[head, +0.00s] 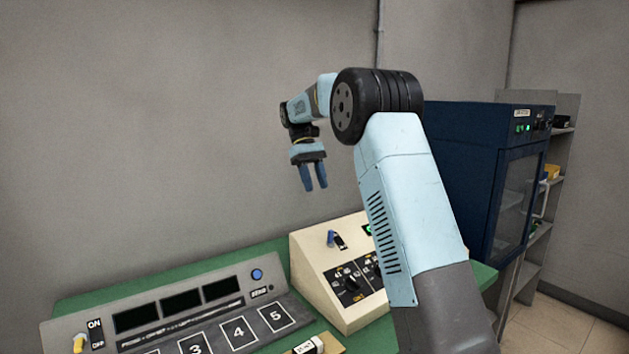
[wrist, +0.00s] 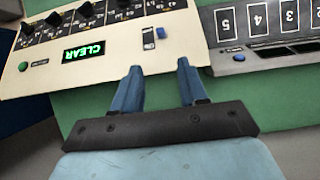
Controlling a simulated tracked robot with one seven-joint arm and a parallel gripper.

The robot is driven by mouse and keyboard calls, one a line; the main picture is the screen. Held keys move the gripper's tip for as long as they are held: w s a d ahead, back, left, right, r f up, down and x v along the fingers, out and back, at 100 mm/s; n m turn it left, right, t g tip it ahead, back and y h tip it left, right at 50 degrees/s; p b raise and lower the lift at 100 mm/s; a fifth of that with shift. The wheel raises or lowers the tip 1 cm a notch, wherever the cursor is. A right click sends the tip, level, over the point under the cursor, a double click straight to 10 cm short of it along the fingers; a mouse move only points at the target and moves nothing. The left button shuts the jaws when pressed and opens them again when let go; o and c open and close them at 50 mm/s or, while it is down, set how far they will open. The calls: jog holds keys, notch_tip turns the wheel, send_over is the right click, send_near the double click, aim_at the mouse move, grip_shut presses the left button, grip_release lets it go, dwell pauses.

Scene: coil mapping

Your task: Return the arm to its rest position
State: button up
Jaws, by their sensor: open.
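My gripper (head: 314,178) hangs in the air above the back of the green table (head: 85,299), fingers pointing down. In the head view its two blue fingers are apart with nothing between them. In the wrist view my gripper (wrist: 160,88) is also open and empty, with the table and the cream control box beyond it. My light blue arm reaches up from the lower right of the head view and bends at a black joint toward the gripper.
The cream control box (head: 308,276) has knobs, a switch and a green display (wrist: 84,51) reading CLEAR. A grey panel (head: 62,330) with numbered squares lies to its left. A dark blue cabinet (head: 465,150) and grey shelves stand at right. The air around the gripper is clear.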

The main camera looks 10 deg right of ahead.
jog(key=shift+r, duration=0.2)
jog(key=s+d+r+m+t+y, duration=0.1)
jog(key=s+d+r+t, duration=0.15)
jog(key=s, duration=0.75)
jog(key=s+d+r+m+t, duration=0.1)
jog(key=s+r+t, duration=0.25)
jog(key=s, duration=0.65)
jog(key=s+f+m+t, duration=0.1)
jog(key=s+f, duration=0.3)
jog(key=s, duration=0.6)
jog(key=s+f+m+t+y, duration=0.1)
jog(key=s+f+t, duration=0.2)
jog(key=s, duration=0.8)
jog(key=shift+d+f+m+t, duration=0.3)
jog(key=shift+d+f+t, duration=0.1)
jog(key=shift+d+f, duration=0.05)
